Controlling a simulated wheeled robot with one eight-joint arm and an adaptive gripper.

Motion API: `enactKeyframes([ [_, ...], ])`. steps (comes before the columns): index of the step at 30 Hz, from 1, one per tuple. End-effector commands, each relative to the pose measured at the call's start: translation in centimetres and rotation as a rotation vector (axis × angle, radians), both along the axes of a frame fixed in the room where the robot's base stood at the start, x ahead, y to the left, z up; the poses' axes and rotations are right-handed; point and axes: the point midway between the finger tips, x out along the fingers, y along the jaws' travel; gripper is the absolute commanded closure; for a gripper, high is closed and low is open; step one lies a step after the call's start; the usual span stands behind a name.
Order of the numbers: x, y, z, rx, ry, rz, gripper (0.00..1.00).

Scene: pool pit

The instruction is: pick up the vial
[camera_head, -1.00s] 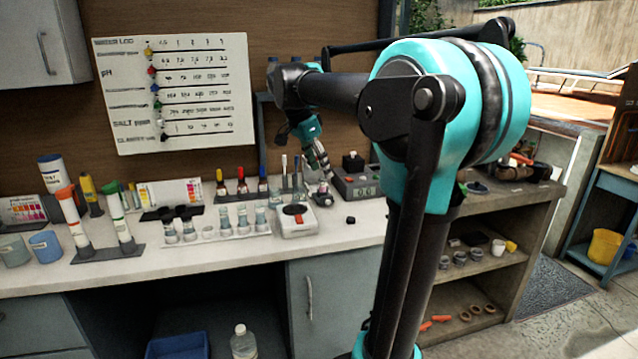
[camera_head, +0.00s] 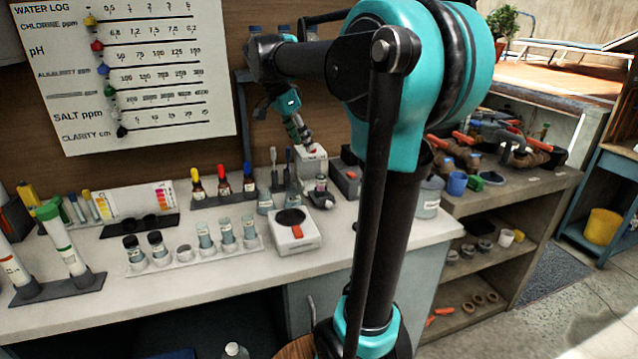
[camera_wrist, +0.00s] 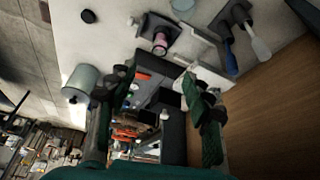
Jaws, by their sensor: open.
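A small clear vial with a pinkish band (camera_head: 321,183) sits in a dark grey holder (camera_head: 322,200) on the counter. It also shows in the wrist view (camera_wrist: 160,42), at the top, beyond my fingertips. My gripper (camera_head: 303,139) is above and a little left of this vial in the head view, pointing down. In the wrist view its two dark fingers (camera_wrist: 155,92) are spread with nothing held between them. Other vials (camera_head: 206,236) stand in a white rack to the left, two with black caps (camera_head: 156,244). The frames do not settle which vial is meant.
A white box with a round dark top (camera_head: 296,231) stands in front of the vial. A white device (camera_head: 311,158) and a dark box (camera_head: 345,178) are behind it. Dropper bottles (camera_head: 222,182) stand left. A grey pot (camera_head: 429,197) is right.

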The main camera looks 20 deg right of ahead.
Motion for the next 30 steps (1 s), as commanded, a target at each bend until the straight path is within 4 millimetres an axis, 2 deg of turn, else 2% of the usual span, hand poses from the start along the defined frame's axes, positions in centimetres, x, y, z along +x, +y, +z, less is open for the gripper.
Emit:
enactKeyframes([
  [3, 0.3, -1.0, -2.3, 0.000, 0.000, -0.002, 0.49],
  [12, 0.8, -3.1, -7.5, 0.000, 0.001, -0.001, 0.49],
  [22, 1.1, -4.0, -9.9, 0.000, 0.000, 0.000, 0.49],
  [30, 1.6, -5.4, -13.3, 0.000, -0.001, -0.002, 0.49],
])
